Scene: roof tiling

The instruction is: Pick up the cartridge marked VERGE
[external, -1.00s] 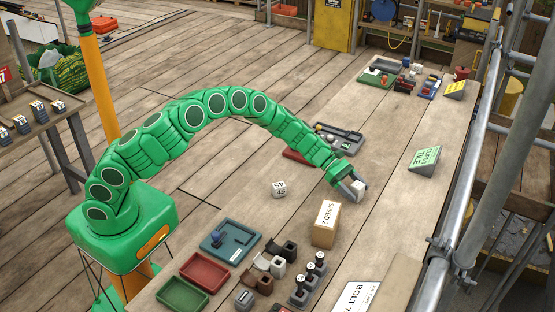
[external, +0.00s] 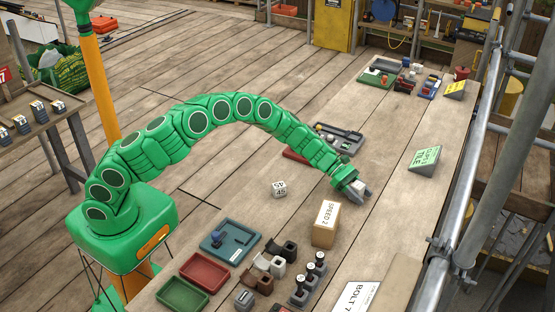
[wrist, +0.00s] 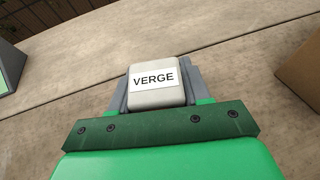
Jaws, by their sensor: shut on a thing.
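The cartridge marked VERGE (wrist: 155,84) is a white block with a dark-lettered label, seen in the wrist view between the two grey fingers of my gripper (wrist: 157,90). The fingers press on both its sides. In the external view my gripper (external: 358,192) is low over the wooden bench, shut on the cartridge, which is mostly hidden by the fingers there. I cannot tell whether the cartridge still touches the bench.
A box marked SPEED 2 (external: 325,223) stands just in front of my gripper. A white cube (external: 279,189) lies to the left. A green GUARD TILE sign (external: 426,160) stands to the right. A grey tray (external: 340,137) is behind. Bench between gripper and sign is clear.

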